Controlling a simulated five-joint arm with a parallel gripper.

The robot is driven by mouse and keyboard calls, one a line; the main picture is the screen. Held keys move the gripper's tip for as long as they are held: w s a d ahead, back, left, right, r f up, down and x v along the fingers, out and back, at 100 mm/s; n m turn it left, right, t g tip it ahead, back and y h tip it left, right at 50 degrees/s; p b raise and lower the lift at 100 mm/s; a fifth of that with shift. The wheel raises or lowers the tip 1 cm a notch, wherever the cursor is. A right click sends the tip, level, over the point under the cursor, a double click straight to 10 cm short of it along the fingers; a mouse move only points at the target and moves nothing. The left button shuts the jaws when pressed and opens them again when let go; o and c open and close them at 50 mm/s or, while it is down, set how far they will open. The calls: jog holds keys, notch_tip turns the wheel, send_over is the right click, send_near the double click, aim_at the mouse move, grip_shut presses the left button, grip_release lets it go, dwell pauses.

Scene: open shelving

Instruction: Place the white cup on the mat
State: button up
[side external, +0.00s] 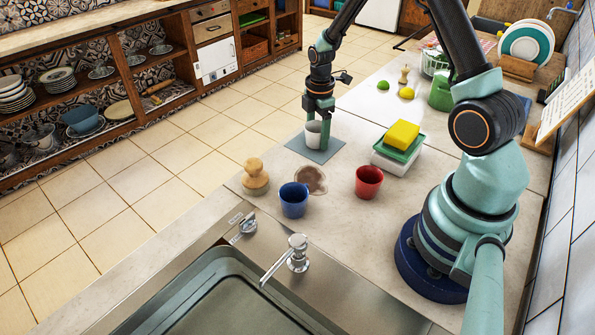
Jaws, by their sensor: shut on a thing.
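The white cup (313,134) is upright at the middle of the grey-blue mat (325,154) on the counter. It is at the mat's surface or just above it; I cannot tell which. My gripper (319,122) points down from above and is shut on the white cup. The fingers hide part of the cup's right side and rim.
A yellow sponge (402,134) lies on a green and white container (398,155) right of the mat.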

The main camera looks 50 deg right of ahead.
jog(key=shift+f, duration=0.15)
jog(key=o, duration=1.4)
jog(key=shift+o, duration=0.2)
notch_tip(320, 180, up, 11)
jog(key=s+a+r+m+t, duration=0.5)
jog(key=s+a+r+m, duration=0.5)
jog(key=a+r+m, duration=0.3)
jog(key=shift+s+a+r+m+t, duration=0.3)
jog(key=shift+s+a+r, duration=0.1)
jog(key=shift+a, duration=0.1)
